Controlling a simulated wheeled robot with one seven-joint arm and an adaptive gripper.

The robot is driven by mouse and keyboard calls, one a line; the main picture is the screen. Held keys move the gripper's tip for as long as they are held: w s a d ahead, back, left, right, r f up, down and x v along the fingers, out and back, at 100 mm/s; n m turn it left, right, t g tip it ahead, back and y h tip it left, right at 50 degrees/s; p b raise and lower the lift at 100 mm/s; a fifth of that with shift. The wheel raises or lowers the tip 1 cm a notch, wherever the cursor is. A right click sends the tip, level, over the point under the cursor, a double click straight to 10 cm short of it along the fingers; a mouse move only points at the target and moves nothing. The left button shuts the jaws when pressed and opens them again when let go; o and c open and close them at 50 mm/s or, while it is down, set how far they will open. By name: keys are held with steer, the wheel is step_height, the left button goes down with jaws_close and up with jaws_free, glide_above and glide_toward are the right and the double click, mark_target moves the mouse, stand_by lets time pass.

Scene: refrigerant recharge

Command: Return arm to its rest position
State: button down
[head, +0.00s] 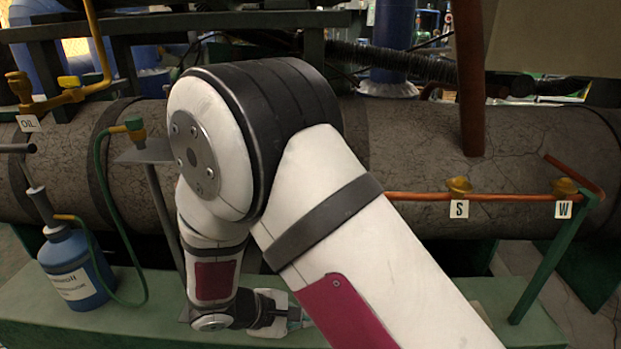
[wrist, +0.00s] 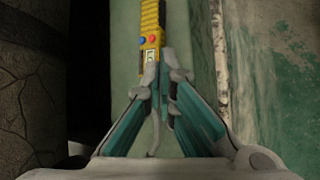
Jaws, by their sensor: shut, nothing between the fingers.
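My arm, white with black bands and dark red panels, fills the middle of the head view, bent at a large joint. My gripper (head: 294,320) hangs low near the green base ledge and is partly hidden by my own arm. In the wrist view my gripper (wrist: 163,75) has its teal-sided fingers brought together at the tips, with nothing held. A yellow device (wrist: 151,25) with a red button, a blue button and a small display lies just beyond the fingertips. I cannot tell whether the fingertips touch it.
A large cracked grey pipe (head: 420,140) runs across behind my arm. A blue bottle (head: 75,270) with a green hose stands on the green ledge (head: 150,325) at left. A copper line (head: 425,196) with valves tagged S and W crosses at right, with a green post (head: 550,260).

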steer(key=s+d+r+m+g+y, duration=0.15)
steer(key=s+d+r+m, duration=0.3)
steer(key=d+r, duration=0.55)
steer(key=s+d+r+m+g, duration=0.4)
steer(key=d+r, duration=0.4)
steer(key=r, duration=0.4)
steer(key=s+d+r+m+y, duration=0.1)
steer(key=s+r+m+y, duration=0.2)
steer(key=s, duration=0.7)
steer(key=s+d+r+m+y, duration=0.1)
steer(key=s+r+m+y, duration=0.2)
steer(key=s, duration=0.7)
step_height(320, 180, up, 32)
steer(key=t+p, duration=0.5)
steer(key=p, duration=2.6)
steer(key=shift+d+r, duration=0.2)
steer(key=shift+d, duration=0.1)
steer(key=shift+m, duration=0.25)
